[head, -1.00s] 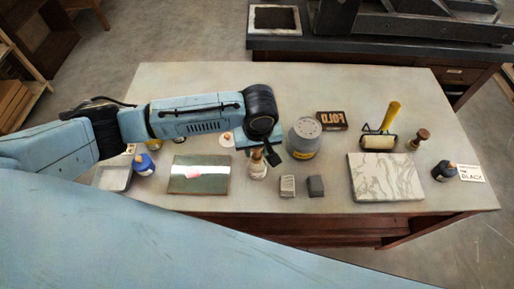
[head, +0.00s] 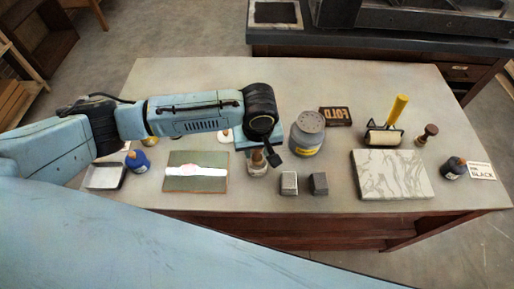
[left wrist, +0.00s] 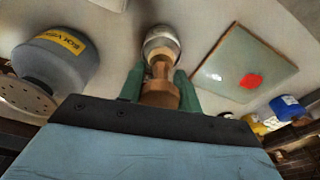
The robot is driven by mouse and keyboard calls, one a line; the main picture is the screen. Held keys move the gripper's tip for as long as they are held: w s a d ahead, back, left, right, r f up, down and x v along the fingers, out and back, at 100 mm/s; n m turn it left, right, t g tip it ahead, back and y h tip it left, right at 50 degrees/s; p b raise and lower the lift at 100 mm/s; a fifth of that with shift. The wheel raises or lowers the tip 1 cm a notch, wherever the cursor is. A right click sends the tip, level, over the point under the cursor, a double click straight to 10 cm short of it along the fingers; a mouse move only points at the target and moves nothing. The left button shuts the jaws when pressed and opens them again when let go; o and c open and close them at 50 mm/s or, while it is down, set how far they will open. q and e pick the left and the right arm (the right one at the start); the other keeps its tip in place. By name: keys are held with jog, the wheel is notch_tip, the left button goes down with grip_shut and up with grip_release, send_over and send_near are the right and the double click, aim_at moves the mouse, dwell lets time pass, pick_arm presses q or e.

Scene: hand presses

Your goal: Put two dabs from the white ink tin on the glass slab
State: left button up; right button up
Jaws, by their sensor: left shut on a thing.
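The glass slab (head: 196,184) lies flat on the table, left of my left gripper. A white glare crosses it in the head view; in the left wrist view the slab (left wrist: 222,62) bears one red dab (left wrist: 251,81). My left gripper (head: 257,151) is shut on a brown wooden handle (left wrist: 160,88), which stands upright at a pale round pot (head: 257,170). The pot's rounded top (left wrist: 161,42) shows beyond the handle in the wrist view. I cannot tell whether the handle's lower end is inside it. I cannot read which pot is the white ink tin. My right gripper is not in view.
A grey solvent can (head: 307,134) and two small grey blocks (head: 289,183) stand right of the gripper. A blue pot (head: 138,161) and a metal tray (head: 105,176) are left of the slab. A marble slab (head: 391,174), roller (head: 384,137) and black pot (head: 453,168) are farther right.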

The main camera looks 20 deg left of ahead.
pick_arm(q)
jog(key=shift+f, duration=0.5)
dwell(0.5)
jog(key=shift+s+f+p, duration=0.1)
jog(key=shift+f+p, duration=0.05)
jog(key=shift+p, duration=0.35)
dwell(2.3)
notch_tip(320, 180, up, 7)
jog(key=p, duration=0.9)
jog(key=shift+r, duration=0.2)
jog(key=shift+f, duration=0.1)
dwell(0.3)
